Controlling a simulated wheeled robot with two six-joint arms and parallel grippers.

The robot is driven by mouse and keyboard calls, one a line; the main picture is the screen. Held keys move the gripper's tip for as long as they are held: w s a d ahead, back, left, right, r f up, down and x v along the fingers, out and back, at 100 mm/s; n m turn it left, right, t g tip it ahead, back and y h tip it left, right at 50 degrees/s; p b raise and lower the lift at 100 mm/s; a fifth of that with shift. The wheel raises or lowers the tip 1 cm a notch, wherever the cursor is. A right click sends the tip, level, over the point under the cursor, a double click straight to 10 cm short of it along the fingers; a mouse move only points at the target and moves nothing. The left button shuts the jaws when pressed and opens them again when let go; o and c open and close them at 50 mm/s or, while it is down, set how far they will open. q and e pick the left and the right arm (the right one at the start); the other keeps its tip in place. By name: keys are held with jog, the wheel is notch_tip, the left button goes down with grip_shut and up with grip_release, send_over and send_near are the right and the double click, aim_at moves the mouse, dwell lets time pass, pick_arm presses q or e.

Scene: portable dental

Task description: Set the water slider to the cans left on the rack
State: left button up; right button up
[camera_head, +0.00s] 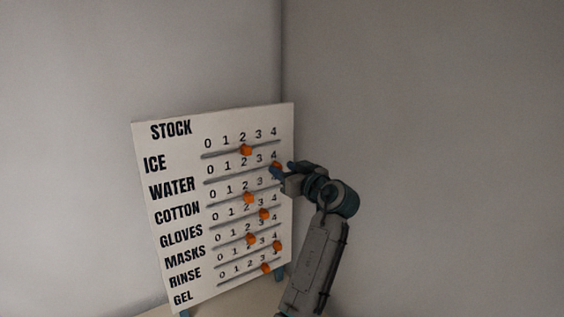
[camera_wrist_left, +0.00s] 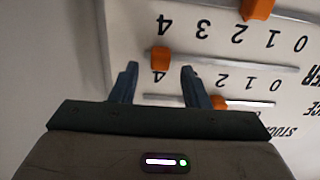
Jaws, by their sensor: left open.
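A white stock board (camera_head: 174,235) stands upright with labelled slider rows. The WATER row is second from the top. Its orange knob (camera_head: 277,166) is at the right end of its track, at 4. My left gripper (camera_head: 281,169) is open in front of that end of the row. In the left wrist view, upside down, the water knob (camera_wrist_left: 160,57) shows between the two fingertips (camera_wrist_left: 160,72), with a gap on each side. I cannot tell whether the fingertips reach around it. The rack and its cans are not in view.
The ICE knob (camera_head: 247,150) sits at 2 just above, and the COTTON knob (camera_head: 249,198) near 2 just below. Several more orange knobs are lower down. Plain grey walls (camera_head: 430,120) stand behind the board. Free room lies to its right.

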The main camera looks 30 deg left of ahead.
pick_arm(q)
jog(key=shift+w+a+r, duration=0.15)
jog(key=shift+a, duration=0.25)
jog(key=shift+w+a, duration=0.15)
jog(key=shift+a, duration=0.1)
grip_shut()
jog(key=shift+s+a+f+b, duration=0.1)
jog(key=shift+s+a+b, duration=0.2)
jog(key=shift+s, duration=0.65)
jog(key=shift+s+a+f+b, duration=0.1)
jog(key=shift+s+a, duration=0.3)
jog(key=shift+s, duration=0.5)
jog(key=shift+s+a+r, duration=0.1)
jog(key=shift+s+a, duration=0.05)
jog(key=shift+s, duration=0.25)
jog(key=shift+w, duration=0.1)
grip_release()
